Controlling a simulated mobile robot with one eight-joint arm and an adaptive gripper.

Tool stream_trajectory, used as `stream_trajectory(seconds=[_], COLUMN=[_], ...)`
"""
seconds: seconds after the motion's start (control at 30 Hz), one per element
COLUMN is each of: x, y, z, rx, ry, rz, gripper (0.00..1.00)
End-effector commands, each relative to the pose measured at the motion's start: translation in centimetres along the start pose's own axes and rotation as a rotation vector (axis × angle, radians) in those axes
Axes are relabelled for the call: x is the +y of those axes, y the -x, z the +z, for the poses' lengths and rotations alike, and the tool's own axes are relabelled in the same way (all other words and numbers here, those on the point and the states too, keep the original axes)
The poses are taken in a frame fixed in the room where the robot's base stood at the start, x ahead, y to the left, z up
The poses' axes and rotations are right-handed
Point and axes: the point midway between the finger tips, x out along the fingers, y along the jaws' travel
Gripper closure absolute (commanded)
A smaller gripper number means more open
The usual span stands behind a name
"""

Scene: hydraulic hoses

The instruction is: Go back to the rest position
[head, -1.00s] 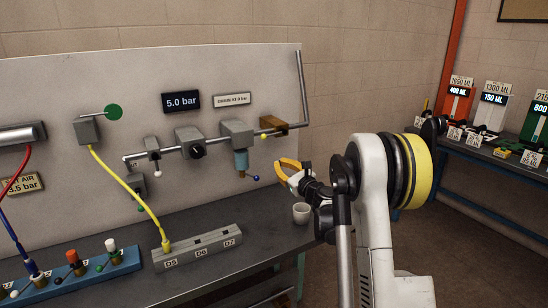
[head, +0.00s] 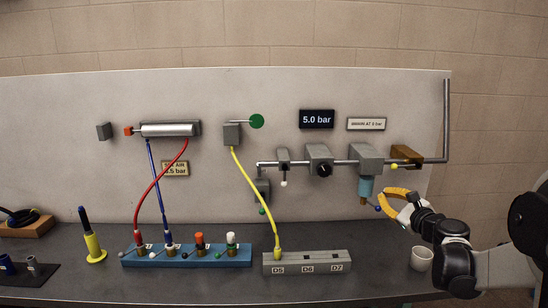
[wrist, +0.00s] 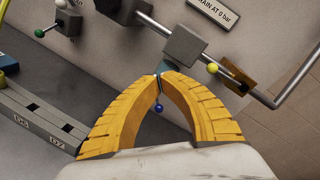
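My gripper (head: 382,196) has orange curved fingers and is at the right of the head view, in front of the wall panel. In the wrist view its fingertips (wrist: 160,72) meet, with nothing seen held between them. A teal filter bowl (head: 366,188) hangs from a grey block just left of the fingers in the head view. A blue ball handle (head: 378,208) is close by; it shows between the fingers in the wrist view (wrist: 158,107). I cannot tell whether the fingers touch either.
A white cup (head: 421,258) stands on the dark bench below my arm. A grey block with D5 to D7 sockets (head: 306,268) and a blue manifold (head: 190,261) stand left of it. A pipe (head: 446,120) runs up the panel's right side. Bench space between cup and grey block is clear.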

Motion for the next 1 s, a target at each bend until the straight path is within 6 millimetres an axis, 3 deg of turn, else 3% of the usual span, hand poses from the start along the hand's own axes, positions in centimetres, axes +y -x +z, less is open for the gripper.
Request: stream_trajectory(seconds=[0.03, 0.2, 0.4, 0.53, 0.7, 0.83, 1.0], x=[2.0, 8.8, 16.3, 20.4, 23.7, 24.7, 25.0], y=[1.0, 6.0, 14.6, 21.1, 28.7, 32.2, 33.9], z=[2.9, 9.4, 12.8, 12.7, 10.6, 8.9, 7.9], rx=[0.007, 0.016, -0.019, -0.066, -0.135, -0.174, -0.194], ry=[0.12, 0.583, 1.124, 1.47, 1.865, 2.062, 2.166], rz=[0.062, 0.282, 0.539, 0.707, 0.902, 1.003, 1.06], gripper=[1.0, 1.0, 1.0, 1.0, 1.0, 1.0, 1.0])
